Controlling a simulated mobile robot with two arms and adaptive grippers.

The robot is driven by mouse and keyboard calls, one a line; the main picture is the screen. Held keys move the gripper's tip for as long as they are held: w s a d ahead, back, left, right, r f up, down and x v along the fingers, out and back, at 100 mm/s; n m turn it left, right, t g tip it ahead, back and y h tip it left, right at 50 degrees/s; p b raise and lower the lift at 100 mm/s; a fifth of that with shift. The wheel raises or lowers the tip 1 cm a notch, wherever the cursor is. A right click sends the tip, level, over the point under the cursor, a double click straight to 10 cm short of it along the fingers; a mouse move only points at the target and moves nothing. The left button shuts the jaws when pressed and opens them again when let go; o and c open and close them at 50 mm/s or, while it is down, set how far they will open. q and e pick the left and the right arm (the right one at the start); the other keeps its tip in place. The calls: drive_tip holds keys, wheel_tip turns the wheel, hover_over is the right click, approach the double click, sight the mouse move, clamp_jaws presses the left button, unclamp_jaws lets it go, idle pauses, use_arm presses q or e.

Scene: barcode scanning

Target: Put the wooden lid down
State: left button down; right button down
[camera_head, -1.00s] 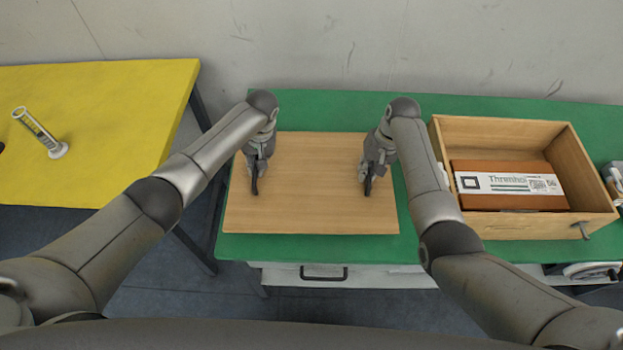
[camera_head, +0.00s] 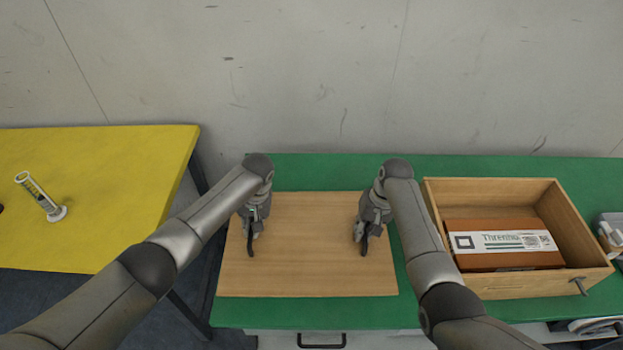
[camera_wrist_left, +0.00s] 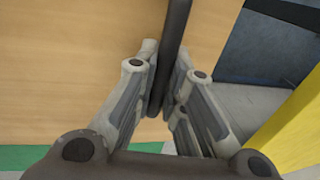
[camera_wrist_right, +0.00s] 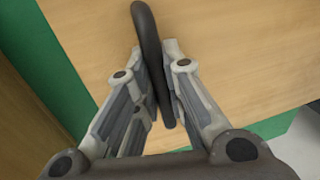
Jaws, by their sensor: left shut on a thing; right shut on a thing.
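The wooden lid (camera_head: 305,260) is a flat light-brown board over the green table, left of the open wooden box. It has two dark handles. My left gripper (camera_head: 251,232) is shut on the left handle (camera_wrist_left: 174,45), which shows between its fingers in the left wrist view. My right gripper (camera_head: 368,228) is shut on the right handle (camera_wrist_right: 148,40), seen between its fingers in the right wrist view. The lid looks level. I cannot tell whether its underside touches the table.
The open wooden box (camera_head: 590,225) on the right holds a brown package (camera_head: 505,245) with a white label. A yellow table (camera_head: 110,165) with a graduated cylinder (camera_head: 40,197) stands at left. Green table surface (camera_head: 330,172) shows free behind the lid. Grey items (camera_head: 612,232) sit at the far right.

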use_arm(q)
drive_tip(key=shift+r, duration=0.25)
use_arm(e)
drive_tip(key=shift+r, duration=0.25)
